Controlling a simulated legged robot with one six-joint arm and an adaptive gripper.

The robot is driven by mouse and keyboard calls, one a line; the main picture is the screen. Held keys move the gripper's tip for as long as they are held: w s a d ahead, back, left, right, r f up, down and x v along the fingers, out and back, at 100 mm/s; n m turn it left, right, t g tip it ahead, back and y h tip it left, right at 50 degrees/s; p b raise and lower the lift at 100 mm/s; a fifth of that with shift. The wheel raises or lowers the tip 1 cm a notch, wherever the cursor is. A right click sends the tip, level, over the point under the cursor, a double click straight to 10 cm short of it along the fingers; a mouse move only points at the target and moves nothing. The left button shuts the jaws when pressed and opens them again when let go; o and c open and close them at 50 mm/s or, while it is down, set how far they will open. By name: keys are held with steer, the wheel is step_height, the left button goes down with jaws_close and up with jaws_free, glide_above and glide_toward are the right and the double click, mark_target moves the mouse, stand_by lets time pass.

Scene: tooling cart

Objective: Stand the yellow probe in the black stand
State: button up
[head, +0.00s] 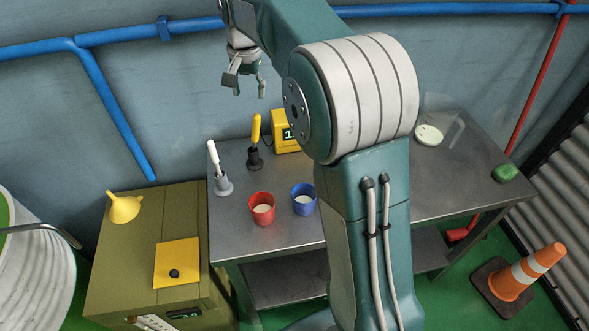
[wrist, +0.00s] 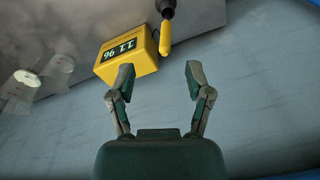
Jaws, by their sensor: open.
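The yellow probe (head: 256,129) stands upright in the black stand (head: 254,158) on the metal cart, left of the yellow meter. In the wrist view the yellow probe (wrist: 165,40) shows with its tip toward my gripper, and part of the black stand (wrist: 166,8) is at the top edge. My gripper (head: 249,90) is open and empty, above the cart and apart from the probe. In the wrist view my gripper (wrist: 158,78) has its two fingers spread, with the probe beyond them.
A white probe (head: 213,157) stands in a grey stand (head: 223,185). A red cup (head: 262,209) and a blue cup (head: 304,199) are nearby. The yellow meter (head: 286,139) is right of the yellow probe. A clear jug (head: 440,122) and green block (head: 505,172) are at the right.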

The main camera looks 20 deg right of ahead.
steer(key=s+r+n+t, duration=0.1)
steer(key=s+r+n, duration=0.15)
steer(key=s, duration=0.65)
steer(key=s+r+n+t, duration=0.1)
steer(key=s+r, duration=0.2)
steer(key=s, duration=0.5)
steer(key=s+f+n+t, duration=0.1)
steer(key=s+f, duration=0.2)
steer(key=s, duration=0.4)
steer(key=s+f+n+t, duration=0.1)
steer(key=s+f+n, duration=0.1)
steer(key=s, duration=0.5)
steer(key=shift+s+f+t, duration=0.25)
steer(key=shift+f+t, duration=0.05)
steer(key=shift+f, duration=0.2)
